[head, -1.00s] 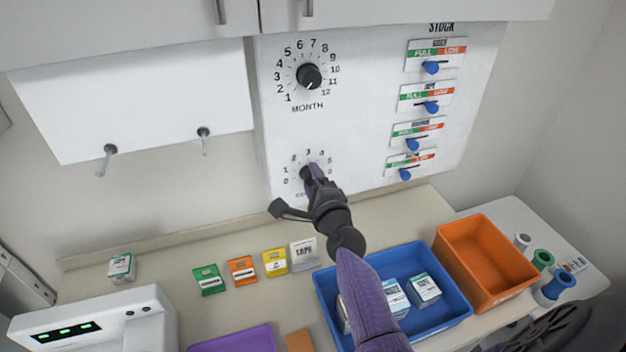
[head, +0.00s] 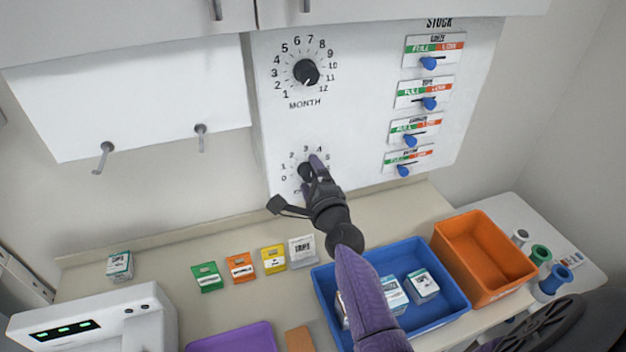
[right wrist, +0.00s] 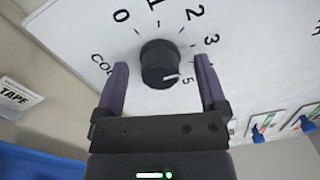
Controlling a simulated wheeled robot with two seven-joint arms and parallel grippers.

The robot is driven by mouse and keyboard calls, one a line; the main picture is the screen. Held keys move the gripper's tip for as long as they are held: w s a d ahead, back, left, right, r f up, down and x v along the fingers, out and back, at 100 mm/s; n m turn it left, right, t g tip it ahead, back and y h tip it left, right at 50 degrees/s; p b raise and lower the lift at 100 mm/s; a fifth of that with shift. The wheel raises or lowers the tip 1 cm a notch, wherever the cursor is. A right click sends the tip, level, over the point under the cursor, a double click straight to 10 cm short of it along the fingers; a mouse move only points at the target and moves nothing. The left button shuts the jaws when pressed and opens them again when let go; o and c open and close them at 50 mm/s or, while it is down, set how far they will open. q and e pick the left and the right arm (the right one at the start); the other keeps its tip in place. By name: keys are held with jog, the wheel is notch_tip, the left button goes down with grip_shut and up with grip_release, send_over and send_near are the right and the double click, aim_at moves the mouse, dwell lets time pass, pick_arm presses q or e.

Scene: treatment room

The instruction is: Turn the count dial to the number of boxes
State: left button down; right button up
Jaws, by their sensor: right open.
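The count dial (head: 304,170) is a black knob low on the white wall panel, partly hidden by my right gripper (head: 313,172) in the head view. In the right wrist view, the count dial (right wrist: 160,62) sits between the two open fingers of my right gripper (right wrist: 162,85), with a visible gap on each side. Its white mark points toward the 5. The 0, 1, 2 and 3 also show; the 4 is hidden there. White-and-teal boxes (head: 422,284) lie in the blue bin (head: 452,262), partly hidden by my right arm. Another such box (head: 120,266) stands at the counter's left. My left gripper is not in view.
The month dial (head: 306,72) is above the count dial. Stock sliders with blue knobs (head: 429,103) are at right. Small coloured label cards (head: 241,268) stand on the counter. An orange bin (head: 484,258) is right of the blue one, and a purple tray (head: 235,338) is in front.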

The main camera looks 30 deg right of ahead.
jog(key=v, duration=0.9)
jog(key=shift+s, duration=0.4)
